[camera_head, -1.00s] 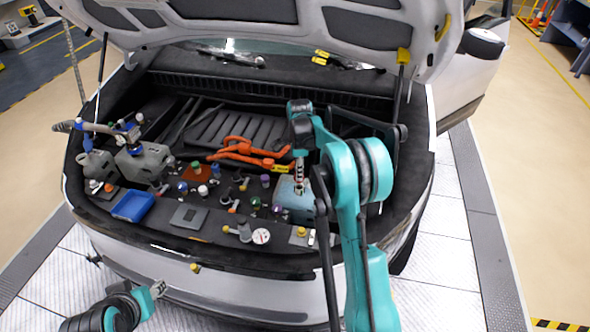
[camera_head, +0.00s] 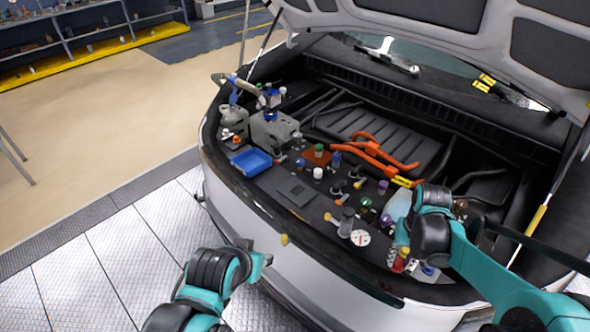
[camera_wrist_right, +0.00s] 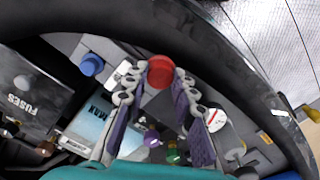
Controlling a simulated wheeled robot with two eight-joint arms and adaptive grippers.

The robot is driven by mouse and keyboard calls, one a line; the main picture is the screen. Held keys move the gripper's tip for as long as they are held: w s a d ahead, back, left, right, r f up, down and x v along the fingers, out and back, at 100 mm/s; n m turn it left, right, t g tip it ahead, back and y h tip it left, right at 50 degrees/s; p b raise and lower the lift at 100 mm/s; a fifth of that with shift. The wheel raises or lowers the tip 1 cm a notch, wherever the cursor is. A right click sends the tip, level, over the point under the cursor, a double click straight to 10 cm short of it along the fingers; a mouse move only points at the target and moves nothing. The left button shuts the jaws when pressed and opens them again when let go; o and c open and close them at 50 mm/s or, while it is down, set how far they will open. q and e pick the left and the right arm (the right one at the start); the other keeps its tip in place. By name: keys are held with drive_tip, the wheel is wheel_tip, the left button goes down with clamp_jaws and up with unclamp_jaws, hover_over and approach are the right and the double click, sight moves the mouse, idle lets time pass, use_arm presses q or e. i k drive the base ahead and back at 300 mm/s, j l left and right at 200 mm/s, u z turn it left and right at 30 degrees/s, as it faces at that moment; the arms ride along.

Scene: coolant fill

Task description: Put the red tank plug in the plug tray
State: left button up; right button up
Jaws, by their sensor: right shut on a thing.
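The red tank plug (camera_wrist_right: 161,70) is a round red cap between the fingertips of my right gripper (camera_wrist_right: 160,80) in the right wrist view. The gripper is shut on it. In the head view my right gripper (camera_head: 396,258) is at the front right of the car bay, in front of the pale blue tank (camera_head: 397,207), with a bit of the red plug (camera_head: 404,252) showing. A blue tray (camera_head: 251,161), apparently the plug tray, sits at the bay's left. My left gripper (camera_head: 260,256) is outside the front bumper; its jaw gap is unclear.
A grey jug (camera_head: 272,132) stands behind the blue tray. Several small coloured caps and a white gauge (camera_head: 360,238) lie between the tray and my right gripper. A flat grey plate (camera_head: 297,191) is right of the tray. The raised hood hangs above.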

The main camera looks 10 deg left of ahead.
sight(253, 165)
drive_tip(key=j+z, duration=0.15)
drive_tip(key=z, duration=0.3)
drive_tip(key=k+z, duration=0.15)
drive_tip(key=z, duration=0.25)
drive_tip(key=k+j+z, duration=0.1)
drive_tip(key=z, duration=0.35)
drive_tip(key=k+z, duration=0.1)
drive_tip(key=z, duration=0.3)
drive_tip(key=k+z, duration=0.15)
drive_tip(key=z, duration=0.3)
drive_tip(key=k+j+z, duration=0.2)
drive_tip(key=z, duration=0.25)
drive_tip(key=k+j+z, duration=0.1)
drive_tip(key=k+z, duration=0.6)
drive_tip(key=z, duration=0.15)
drive_tip(key=k+z, duration=0.3)
drive_tip(key=z, duration=0.15)
drive_tip(key=k+u, duration=0.1)
drive_tip(key=k, duration=0.5)
drive_tip(key=k+j+u, duration=0.15)
drive_tip(key=u, duration=1.45)
drive_tip(key=i+j+u, duration=0.1)
drive_tip(key=u, duration=0.3)
drive_tip(key=i+j+u, duration=0.1)
drive_tip(key=j+u, duration=0.3)
drive_tip(key=i+u, duration=0.15)
drive_tip(key=u, duration=0.2)
drive_tip(key=i+j+u, duration=0.1)
drive_tip(key=u, duration=0.3)
drive_tip(key=i, duration=0.55)
